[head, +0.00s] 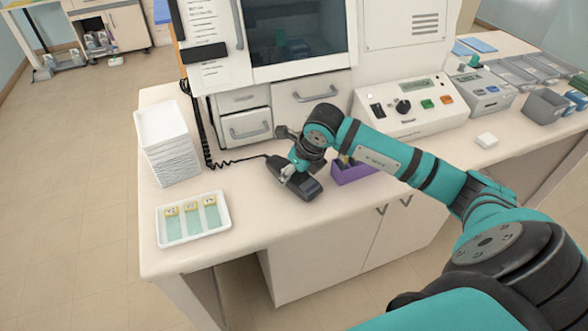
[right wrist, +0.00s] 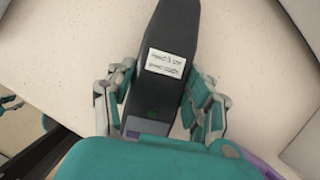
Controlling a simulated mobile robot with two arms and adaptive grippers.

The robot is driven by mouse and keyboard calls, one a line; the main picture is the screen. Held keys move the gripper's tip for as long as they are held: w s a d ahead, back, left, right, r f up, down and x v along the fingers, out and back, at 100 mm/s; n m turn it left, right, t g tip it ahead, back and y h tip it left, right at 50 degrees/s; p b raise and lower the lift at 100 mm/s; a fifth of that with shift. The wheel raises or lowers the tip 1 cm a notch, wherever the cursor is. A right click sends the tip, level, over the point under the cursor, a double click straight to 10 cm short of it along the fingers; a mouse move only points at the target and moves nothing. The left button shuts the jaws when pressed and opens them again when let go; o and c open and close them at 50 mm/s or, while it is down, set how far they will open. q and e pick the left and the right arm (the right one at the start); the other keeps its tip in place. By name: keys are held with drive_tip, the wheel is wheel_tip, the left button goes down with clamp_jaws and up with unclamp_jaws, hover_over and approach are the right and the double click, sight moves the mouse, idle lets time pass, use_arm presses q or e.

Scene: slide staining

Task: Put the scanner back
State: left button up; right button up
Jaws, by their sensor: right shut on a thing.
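The scanner (head: 307,188) is a dark grey handheld device with a coiled black cord running left to the large machine. In the head view it is at the counter's middle, low over or on the surface; I cannot tell if it touches. My right gripper (head: 290,172) is shut on it from above. In the right wrist view the scanner (right wrist: 165,60) carries a white printed label, and the fingers of my right gripper (right wrist: 160,100) are on both its sides. My left gripper is in neither view.
A purple holder (head: 350,175) stands just right of the scanner, partly behind my right arm. A white tray (head: 193,242) with three slides lies front left, a stack of white trays (head: 168,150) behind it. A control box (head: 405,105) stands behind.

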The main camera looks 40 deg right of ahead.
drive_tip(key=shift+f, duration=0.15)
drive_tip(key=o, duration=1.3)
drive_tip(key=shift+r, duration=0.3)
drive_tip(key=shift+s+r, duration=0.15)
drive_tip(key=shift+r, duration=0.15)
drive_tip(key=b+v, duration=0.2)
drive_tip(key=v, duration=0.9)
drive_tip(key=shift+r, duration=0.1)
